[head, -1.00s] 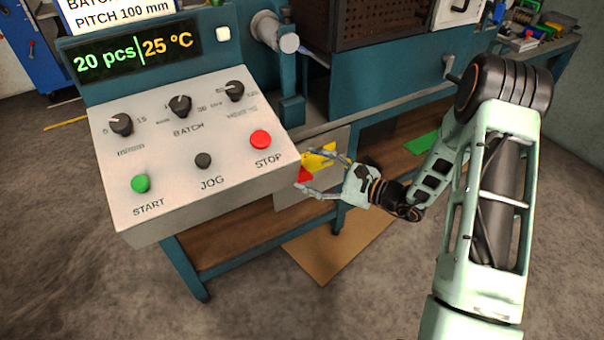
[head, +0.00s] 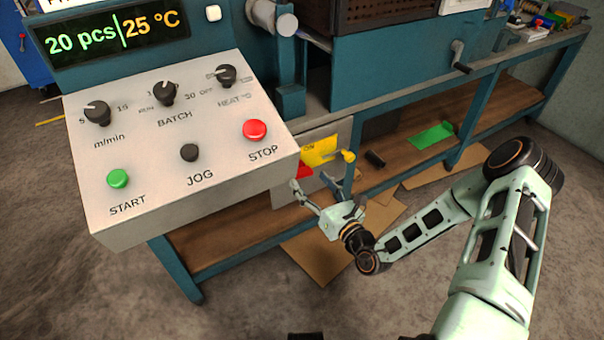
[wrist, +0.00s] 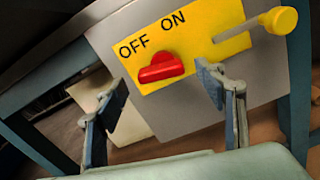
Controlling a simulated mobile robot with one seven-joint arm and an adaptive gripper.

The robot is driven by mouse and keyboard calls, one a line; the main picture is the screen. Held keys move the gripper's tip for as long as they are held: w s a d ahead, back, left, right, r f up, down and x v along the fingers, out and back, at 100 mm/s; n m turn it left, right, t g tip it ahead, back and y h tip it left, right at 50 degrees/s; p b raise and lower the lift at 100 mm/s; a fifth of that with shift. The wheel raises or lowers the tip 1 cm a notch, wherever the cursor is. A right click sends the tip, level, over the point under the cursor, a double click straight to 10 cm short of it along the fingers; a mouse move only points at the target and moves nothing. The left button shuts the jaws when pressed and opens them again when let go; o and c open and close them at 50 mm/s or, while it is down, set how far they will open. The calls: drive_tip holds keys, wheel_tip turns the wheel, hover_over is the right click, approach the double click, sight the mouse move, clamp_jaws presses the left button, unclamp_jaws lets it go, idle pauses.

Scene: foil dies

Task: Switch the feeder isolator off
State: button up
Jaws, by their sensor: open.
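The isolator panel is a grey box (wrist: 190,115) under the control desk, with a yellow plate (wrist: 205,20) marked OFF and ON. A red handle (wrist: 161,69) sits on the plate below the lettering, lying nearly level with a slight tilt. In the head view the yellow plate (head: 320,150), part of the red handle (head: 304,171) and the yellow knob (head: 348,156) show. My gripper (wrist: 160,98) is open and empty in front of the panel, its fingers below and either side of the red handle, apart from it.
The control desk (head: 220,170) overhangs the panel at the left, with START, JOG and STOP buttons. A teal bench leg (wrist: 298,80) stands right of the panel. A wooden lower shelf (head: 225,240) and cardboard on the floor (head: 330,258) lie below.

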sight(305, 175)
drive_tip(key=b+x, duration=0.1)
drive_tip(key=x, duration=0.4)
drive_tip(key=shift+a, duration=0.1)
drive_tip(key=c, duration=1.2)
drive_tip(key=shift+r+n+p, duration=0.2)
drive_tip(key=shift+n+p, duration=0.3)
drive_tip(key=shift+p, duration=0.4)
drive_tip(key=shift+f+n+p, duration=0.1)
drive_tip(key=shift+n+p, duration=0.5)
drive_tip(key=shift+p, duration=0.05)
drive_tip(key=shift+f, duration=0.15)
